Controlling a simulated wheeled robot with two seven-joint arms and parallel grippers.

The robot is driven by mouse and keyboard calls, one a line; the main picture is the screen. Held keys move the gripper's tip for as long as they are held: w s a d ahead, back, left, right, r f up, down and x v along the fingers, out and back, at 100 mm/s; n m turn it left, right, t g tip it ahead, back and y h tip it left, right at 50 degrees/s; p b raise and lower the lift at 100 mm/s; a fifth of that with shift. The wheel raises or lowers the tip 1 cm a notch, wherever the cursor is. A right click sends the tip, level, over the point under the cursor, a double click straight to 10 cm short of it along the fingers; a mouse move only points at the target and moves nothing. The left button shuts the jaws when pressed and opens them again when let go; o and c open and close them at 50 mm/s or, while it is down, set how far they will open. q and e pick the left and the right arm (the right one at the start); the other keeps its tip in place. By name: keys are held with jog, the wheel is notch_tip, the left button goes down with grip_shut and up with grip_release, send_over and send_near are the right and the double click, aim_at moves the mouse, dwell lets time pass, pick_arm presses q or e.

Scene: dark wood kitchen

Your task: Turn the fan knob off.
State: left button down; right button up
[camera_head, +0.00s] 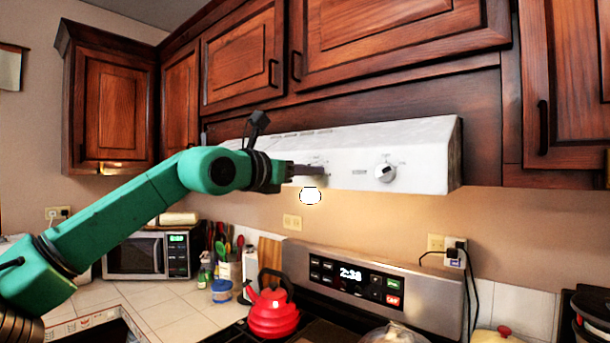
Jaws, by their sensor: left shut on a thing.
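The white range hood (430,150) hangs under the dark wood cabinets and carries knobs on its front face. The right-hand knob (386,172) is in plain view, with small print beside it too fine to read. My left arm reaches in from the left. My left gripper (318,170) is at the left part of the hood's front, shut on the left-hand knob, which its fingers mostly hide. I cannot read which knob is the fan's, nor the held knob's setting. My right gripper is not in view.
A lit lamp (310,196) shows just under the hood, below my left gripper. A red kettle (272,312) stands on the stove below, in front of the control panel (365,282). A microwave (148,255) is at the left. Cabinets close off the space above the hood.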

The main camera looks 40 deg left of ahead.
pick_arm(q)
jog(key=shift+n, duration=0.5)
jog(key=shift+c, duration=2.2)
grip_release()
